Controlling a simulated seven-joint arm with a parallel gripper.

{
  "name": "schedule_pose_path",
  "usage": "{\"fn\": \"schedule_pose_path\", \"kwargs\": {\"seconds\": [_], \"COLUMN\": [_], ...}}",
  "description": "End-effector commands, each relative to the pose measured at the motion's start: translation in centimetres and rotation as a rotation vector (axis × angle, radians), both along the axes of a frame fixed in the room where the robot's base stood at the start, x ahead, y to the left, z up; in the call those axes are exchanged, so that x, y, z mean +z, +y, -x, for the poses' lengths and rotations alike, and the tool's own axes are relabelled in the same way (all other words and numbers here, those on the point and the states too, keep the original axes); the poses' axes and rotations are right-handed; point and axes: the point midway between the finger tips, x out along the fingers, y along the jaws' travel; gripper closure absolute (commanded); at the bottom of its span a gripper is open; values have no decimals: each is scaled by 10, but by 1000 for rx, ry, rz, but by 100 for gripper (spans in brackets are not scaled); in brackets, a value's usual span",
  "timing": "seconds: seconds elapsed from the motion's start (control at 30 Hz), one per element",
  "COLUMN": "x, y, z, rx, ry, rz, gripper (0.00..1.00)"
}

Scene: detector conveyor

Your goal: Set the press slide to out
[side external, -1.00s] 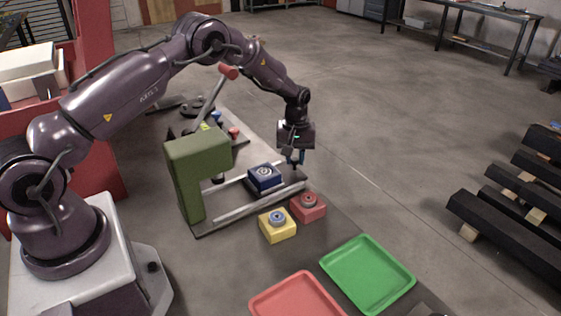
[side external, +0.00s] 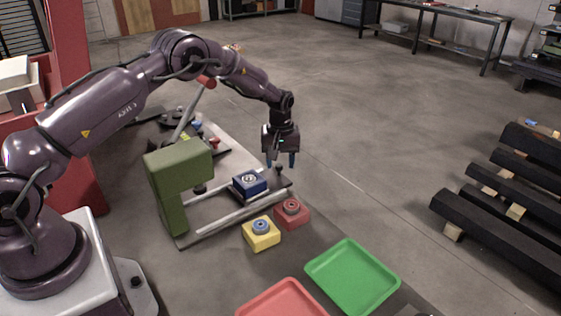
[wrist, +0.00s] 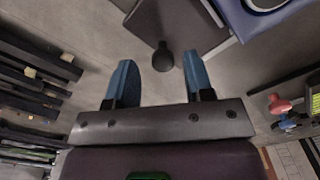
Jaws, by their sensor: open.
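The press is a green C-shaped frame (side external: 178,185) with pale rails running out to the right. Its slide is a dark plate (side external: 278,184) at the rails' outer end, clear of the press head. A blue block (side external: 249,184) with a round top sits on the slide. A dark upright knob (side external: 279,169) stands at the slide's outer edge. My gripper (side external: 280,162) points down over the knob, its blue fingers spread. In the wrist view the knob (wrist: 162,57) shows between the open fingers (wrist: 156,63), with gaps on both sides; contact is not visible.
A yellow block (side external: 261,234) and a red block (side external: 291,213) stand in front of the rails. A green tray (side external: 352,277) and a red tray (side external: 283,302) lie nearer the camera. A red-tipped lever (side external: 205,83) rises behind the press. Floor right of my gripper is clear.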

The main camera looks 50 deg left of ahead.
Motion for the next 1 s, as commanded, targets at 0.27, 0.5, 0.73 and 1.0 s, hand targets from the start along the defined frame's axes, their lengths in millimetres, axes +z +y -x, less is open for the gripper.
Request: {"fn": "schedule_pose_path", "kwargs": {"seconds": [0.27,0.5,0.73,1.0], "x": [55,103,123,125], "y": [0,0,0,0], "z": [-1,-1,0,0], "rx": [0,-1,0,0], "ry": [-6,-6,-4,-3], "rz": [-2,-1,-1,0], "gripper": [52,52,52,52]}}
